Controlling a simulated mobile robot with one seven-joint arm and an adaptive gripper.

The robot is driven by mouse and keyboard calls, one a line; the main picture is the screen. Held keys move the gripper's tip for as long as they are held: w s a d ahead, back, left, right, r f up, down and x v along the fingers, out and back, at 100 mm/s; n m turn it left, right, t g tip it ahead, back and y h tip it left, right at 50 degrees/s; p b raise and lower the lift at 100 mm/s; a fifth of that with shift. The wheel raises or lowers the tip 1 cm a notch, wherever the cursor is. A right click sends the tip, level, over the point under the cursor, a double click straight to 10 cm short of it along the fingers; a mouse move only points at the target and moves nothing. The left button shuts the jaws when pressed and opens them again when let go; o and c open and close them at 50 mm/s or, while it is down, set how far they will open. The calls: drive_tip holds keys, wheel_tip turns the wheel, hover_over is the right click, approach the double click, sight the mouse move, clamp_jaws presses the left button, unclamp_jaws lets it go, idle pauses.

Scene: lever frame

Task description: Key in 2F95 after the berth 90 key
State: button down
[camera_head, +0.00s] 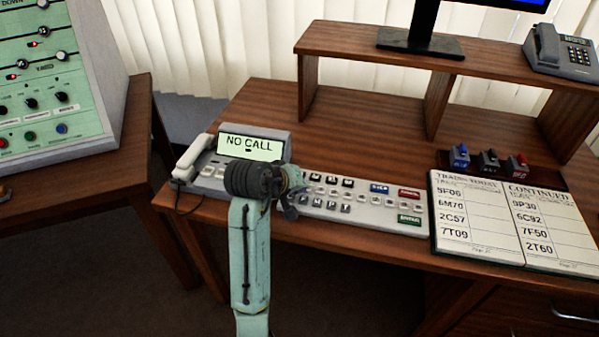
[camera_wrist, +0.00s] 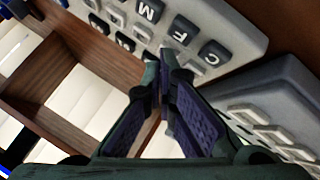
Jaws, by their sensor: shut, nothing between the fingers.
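The keyboard panel (camera_head: 343,211) lies on the desk, with rows of dark and pale keys plus a blue key (camera_head: 379,188), a red key (camera_head: 409,194) and a green key (camera_head: 409,219); most labels are too small to read. My gripper (camera_head: 291,208) is shut and empty at the panel's left end, and my arm hides part of that end. In the wrist view the fingertips (camera_wrist: 166,62) are together over or near the panel's edge (camera_wrist: 228,22), close to keys marked M and C. I cannot tell whether they touch a key. The berth 90 key is not identifiable.
A telephone unit (camera_head: 207,170) stands left of the panel, its screen (camera_head: 250,146) reading NO CALL. An open train book (camera_head: 475,218) lies at right, below several coloured switches (camera_head: 489,160). A raised shelf (camera_head: 385,50) holds a monitor stand (camera_head: 420,43) and another phone (camera_head: 563,52).

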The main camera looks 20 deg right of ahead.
drive_tip(key=shift+s+a, duration=0.15)
drive_tip(key=shift+s, duration=0.1)
drive_tip(key=shift+f, duration=0.15)
drive_tip(key=shift+f, duration=0.3)
drive_tip(key=shift+f, duration=0.4)
idle(0.6)
drive_tip(key=shift+r, duration=0.85)
